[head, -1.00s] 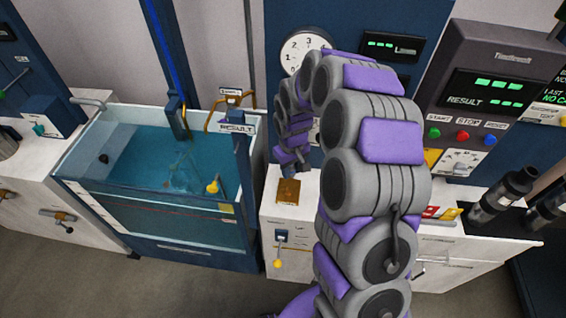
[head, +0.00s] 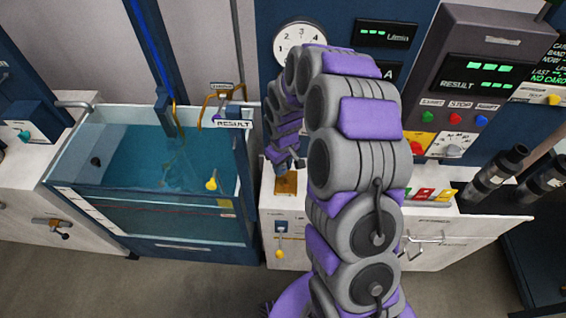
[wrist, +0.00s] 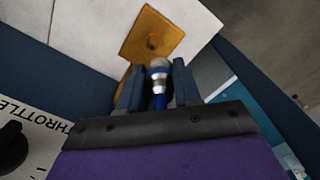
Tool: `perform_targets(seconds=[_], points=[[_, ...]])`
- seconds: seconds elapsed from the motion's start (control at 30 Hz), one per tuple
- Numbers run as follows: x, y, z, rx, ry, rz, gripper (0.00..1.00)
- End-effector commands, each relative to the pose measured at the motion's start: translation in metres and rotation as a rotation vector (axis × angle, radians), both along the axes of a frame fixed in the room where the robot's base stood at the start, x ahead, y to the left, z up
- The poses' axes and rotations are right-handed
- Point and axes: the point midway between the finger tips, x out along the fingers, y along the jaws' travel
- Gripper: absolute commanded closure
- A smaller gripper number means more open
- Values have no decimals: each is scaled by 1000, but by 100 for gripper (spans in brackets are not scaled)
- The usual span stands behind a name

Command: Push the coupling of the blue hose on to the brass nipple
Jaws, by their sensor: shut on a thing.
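My gripper (wrist: 156,70) is shut on the coupling (wrist: 158,76), a silver and pale blue-white fitting between the two dark fingers in the wrist view. The blue hose (wrist: 160,102) runs back from it towards the palm. In the head view my gripper (head: 289,166) is low over the same brass plate (head: 285,186) on the white bench top. The coupling cannot be made out there.
A glass water tank (head: 150,160) with a blue frame stands left of the bench. A dark control panel (head: 485,75) and black cylinders (head: 495,172) are at the right. A gauge (head: 299,44) is on the wall behind my arm. A throttle knob (wrist: 12,145) is near in the wrist view.

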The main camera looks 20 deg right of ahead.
Motion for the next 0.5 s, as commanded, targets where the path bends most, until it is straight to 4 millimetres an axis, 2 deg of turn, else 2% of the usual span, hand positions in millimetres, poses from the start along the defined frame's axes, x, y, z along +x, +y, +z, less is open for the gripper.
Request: perform_targets(seconds=[0.2, 0.5], points=[[-1, -6, -20, 5, 3, -2, 100], [0, 2, -41, -4, 0, -2, 100]])
